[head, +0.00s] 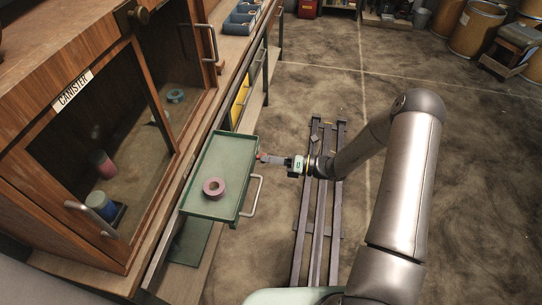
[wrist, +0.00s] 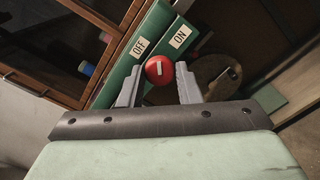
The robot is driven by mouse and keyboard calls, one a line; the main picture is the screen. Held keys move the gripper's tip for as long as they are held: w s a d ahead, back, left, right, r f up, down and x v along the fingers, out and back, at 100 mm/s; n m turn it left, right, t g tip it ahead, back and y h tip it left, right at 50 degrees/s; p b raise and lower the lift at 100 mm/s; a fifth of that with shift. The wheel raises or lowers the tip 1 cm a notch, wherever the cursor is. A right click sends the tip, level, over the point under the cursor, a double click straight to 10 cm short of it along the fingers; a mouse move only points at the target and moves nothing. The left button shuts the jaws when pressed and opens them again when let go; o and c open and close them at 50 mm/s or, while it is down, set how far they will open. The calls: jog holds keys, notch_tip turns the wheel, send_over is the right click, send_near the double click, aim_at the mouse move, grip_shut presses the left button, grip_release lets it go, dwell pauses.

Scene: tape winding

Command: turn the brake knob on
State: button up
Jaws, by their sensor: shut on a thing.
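The red brake knob (wrist: 159,69) sits between the two grey fingers of my gripper (wrist: 157,76) in the wrist view. The fingers are shut on it from both sides. A short white mark shows on the knob's face; I cannot tell which label it points to. Behind the knob are a white OFF label (wrist: 139,47) and a white ON label (wrist: 180,37) on a green surface. In the head view my gripper (head: 264,157) is at the right side of the green tray (head: 205,190), and its fingers hide most of the knob.
A pink tape roll (head: 214,188) lies in the tray, which has a metal handle (head: 253,195). The wooden cabinet with a CANISTER label (head: 73,90) stands at the left. A dark metal floor rail (head: 318,215) runs below my arm. Barrels (head: 477,28) stand far back right.

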jog(key=shift+m+p, duration=1.3)
jog(key=shift+m, duration=2.8)
jog(key=o, duration=1)
jog(key=shift+c, duration=0.2)
jog(key=b+v, duration=0.2)
jog(key=v, duration=1.5)
jog(key=shift+d+b, duration=0.25)
jog(key=shift+b, duration=0.05)
